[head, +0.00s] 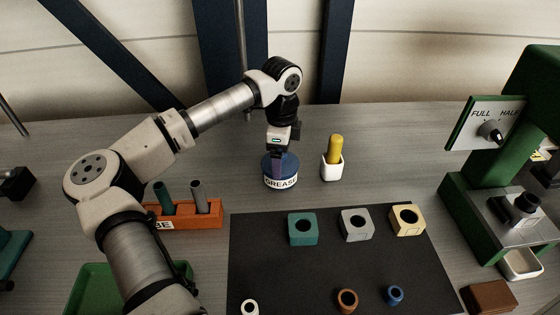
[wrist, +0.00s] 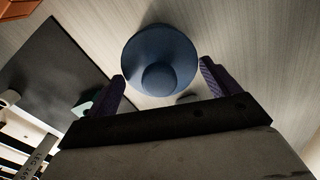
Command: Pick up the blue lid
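The blue lid (head: 291,160) sits on a round tin (head: 281,182) labelled GREASE, on the grey table. In the wrist view the lid (wrist: 157,40) is a round disc with a round knob (wrist: 159,78) in its middle. My gripper (head: 278,159) is directly over the tin, pointing down. In the wrist view my gripper (wrist: 162,70) is open, with its two purple fingers apart on either side of the knob. Neither finger is clearly touching it. In the head view the fingers and wrist hide part of the lid and its knob.
A white holder (head: 332,169) with a yellow-handled piece stands close right of the tin. An orange rack (head: 205,218) is to the left. A dark mat (head: 330,262) with square blocks and small rings lies in front. A green machine (head: 520,150) stands at right.

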